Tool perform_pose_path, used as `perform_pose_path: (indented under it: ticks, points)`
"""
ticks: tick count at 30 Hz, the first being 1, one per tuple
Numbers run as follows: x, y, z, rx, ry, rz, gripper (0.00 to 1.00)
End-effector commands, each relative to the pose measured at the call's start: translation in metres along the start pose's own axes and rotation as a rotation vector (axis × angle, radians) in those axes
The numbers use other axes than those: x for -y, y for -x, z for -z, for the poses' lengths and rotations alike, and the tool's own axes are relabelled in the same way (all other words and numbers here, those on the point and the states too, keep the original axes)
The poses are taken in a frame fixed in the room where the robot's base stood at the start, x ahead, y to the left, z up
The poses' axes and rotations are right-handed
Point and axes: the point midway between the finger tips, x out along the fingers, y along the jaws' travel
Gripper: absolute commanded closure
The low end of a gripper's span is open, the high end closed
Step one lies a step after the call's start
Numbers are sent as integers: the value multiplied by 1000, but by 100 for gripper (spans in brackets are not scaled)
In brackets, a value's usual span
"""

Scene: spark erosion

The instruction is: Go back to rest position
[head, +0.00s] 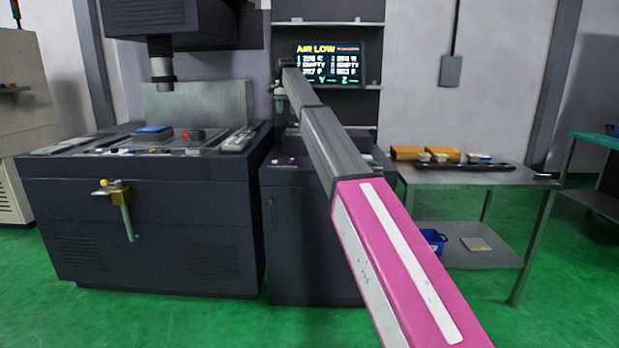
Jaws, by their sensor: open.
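My arm reaches from the lower right, a pink link and then grey links, up to the middle of the head view. My gripper (281,98) is small at the arm's far end, pointing down in front of the dark cabinet's upright frame. It is open, and I see nothing held in it. Its fingers are too small to make out in detail.
A dark machine (145,215) with a brass-coloured valve (120,197) stands at left. A lit screen (328,64) reads "AIR LOW". A metal table (470,178) at right bears orange boxes (443,154) and a dark tray (462,165). Green floor (70,310) lies open in front.

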Motion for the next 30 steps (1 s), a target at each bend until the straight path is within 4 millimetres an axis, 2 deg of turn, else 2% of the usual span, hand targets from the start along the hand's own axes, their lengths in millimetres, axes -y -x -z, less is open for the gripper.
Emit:
perform_pose_path:
  ticks: [1,10,17,20,23,30]
  points:
    - [-6,-10,-1,1,3,-1,34]
    - [-29,-55,-4,1,28,-1,34]
    - [-62,-114,-12,2,62,-2,34]
    - [-82,-148,-17,2,82,-2,34]
    - [-113,-195,-28,3,111,-3,34]
    - [-205,-317,-69,3,200,-2,34]
